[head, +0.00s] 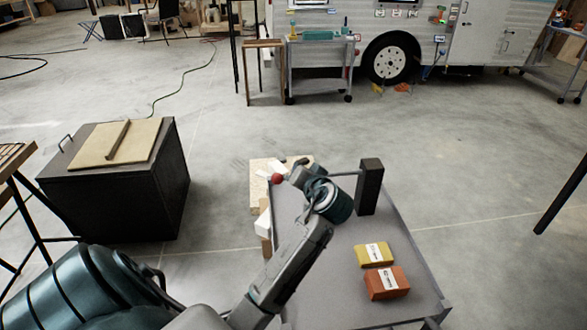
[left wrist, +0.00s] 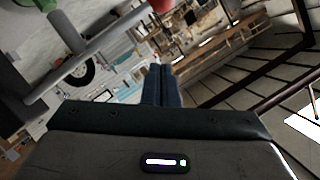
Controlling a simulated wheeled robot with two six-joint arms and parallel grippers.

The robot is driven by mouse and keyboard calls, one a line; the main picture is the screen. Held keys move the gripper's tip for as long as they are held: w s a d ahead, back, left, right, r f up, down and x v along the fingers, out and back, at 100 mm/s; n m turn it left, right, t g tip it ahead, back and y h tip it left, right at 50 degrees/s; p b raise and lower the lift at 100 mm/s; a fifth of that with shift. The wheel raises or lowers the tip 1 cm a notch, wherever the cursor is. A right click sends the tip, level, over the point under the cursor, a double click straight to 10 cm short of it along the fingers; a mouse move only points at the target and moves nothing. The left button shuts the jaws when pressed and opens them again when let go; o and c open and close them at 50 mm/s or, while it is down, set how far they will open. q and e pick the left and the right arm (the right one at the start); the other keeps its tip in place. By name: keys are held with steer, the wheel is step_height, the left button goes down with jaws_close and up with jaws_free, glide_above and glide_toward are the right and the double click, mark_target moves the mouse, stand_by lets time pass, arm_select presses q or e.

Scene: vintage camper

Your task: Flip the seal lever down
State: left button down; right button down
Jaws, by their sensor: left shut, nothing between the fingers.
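The seal lever (head: 345,174) is a grey bar. It runs roughly level from a dark upright block (head: 369,188) on the cart to a red ball knob (head: 277,179) at its left end. My wrist hides its middle in the head view. In the left wrist view the red knob (left wrist: 161,5) is cut by the top edge, and the bar (left wrist: 85,64) slants down to the left. My left gripper (left wrist: 158,72) is shut and empty, close to the lever near the knob; I cannot tell whether they touch. My right gripper is not in view.
The grey cart (head: 350,260) carries a yellow box (head: 374,254) and an orange box (head: 386,283) to the right of my arm. A dark cabinet (head: 130,195) stands to the left. The camper (head: 405,40) is far back, with open floor before it.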

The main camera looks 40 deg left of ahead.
arm_select(q)
steer(key=shift+v, duration=2.05)
steer(key=shift+r, duration=0.1)
